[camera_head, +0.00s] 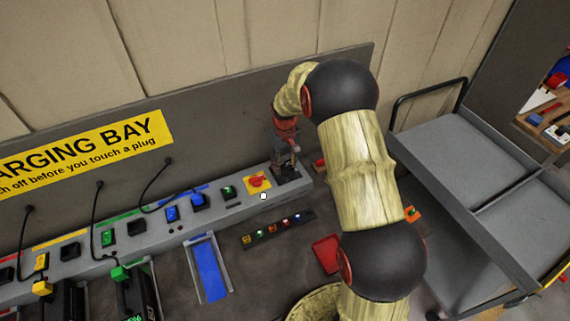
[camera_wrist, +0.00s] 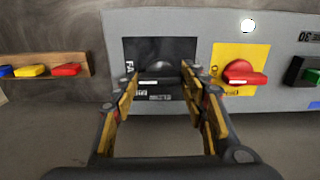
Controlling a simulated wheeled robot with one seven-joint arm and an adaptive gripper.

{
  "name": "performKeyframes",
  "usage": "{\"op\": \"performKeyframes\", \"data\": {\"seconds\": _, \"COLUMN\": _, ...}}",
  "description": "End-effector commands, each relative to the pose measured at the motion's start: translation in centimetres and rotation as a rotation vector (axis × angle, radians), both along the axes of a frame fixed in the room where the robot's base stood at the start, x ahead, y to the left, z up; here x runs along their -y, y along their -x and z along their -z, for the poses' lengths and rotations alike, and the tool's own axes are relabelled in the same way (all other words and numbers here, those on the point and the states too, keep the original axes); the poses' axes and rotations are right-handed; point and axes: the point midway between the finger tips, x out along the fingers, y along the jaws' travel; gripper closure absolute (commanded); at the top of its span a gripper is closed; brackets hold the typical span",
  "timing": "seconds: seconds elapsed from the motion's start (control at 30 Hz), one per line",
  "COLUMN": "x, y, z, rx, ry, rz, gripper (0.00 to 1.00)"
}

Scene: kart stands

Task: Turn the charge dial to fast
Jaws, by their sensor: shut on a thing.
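The charge dial (camera_wrist: 158,72) is a black knob on a black square plate (camera_wrist: 150,46) set in the grey panel. A white mark shows on the near side of the knob in the wrist view. Partly covered white lettering starting "FA" (camera_wrist: 129,72) shows on the plate's left, with more small lettering below the knob. My gripper (camera_wrist: 161,80) has one finger on each side of the knob and is shut on it. In the head view my gripper (camera_head: 286,158) is at the right end of the charging panel, over the dark dial plate (camera_head: 290,174), hiding most of the dial.
A red rotary switch (camera_wrist: 245,73) on a yellow plate sits close beside the dial, also in the head view (camera_head: 258,181). Several plugs and cables lie along the grey panel (camera_head: 150,226) leftward. A strip of coloured buttons (camera_head: 277,229) and a grey cart (camera_head: 450,165) are nearby.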

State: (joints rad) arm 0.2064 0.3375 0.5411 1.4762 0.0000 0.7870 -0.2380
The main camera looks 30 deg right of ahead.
Motion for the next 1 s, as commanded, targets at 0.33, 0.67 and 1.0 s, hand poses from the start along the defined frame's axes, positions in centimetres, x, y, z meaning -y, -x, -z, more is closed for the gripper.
{"op": "performKeyframes", "data": {"seconds": 0.33, "x": 0.03, "y": -0.06, "z": -0.03, "rx": 0.002, "ry": 0.000, "rz": 0.052, "gripper": 0.82}}
{"op": "performKeyframes", "data": {"seconds": 0.67, "x": 0.02, "y": -0.05, "z": -0.03, "rx": 0.002, "ry": 0.000, "rz": 0.052, "gripper": 0.55}}
{"op": "performKeyframes", "data": {"seconds": 1.0, "x": 0.01, "y": -0.02, "z": -0.01, "rx": 0.001, "ry": 0.000, "rz": 0.051, "gripper": 0.38}}
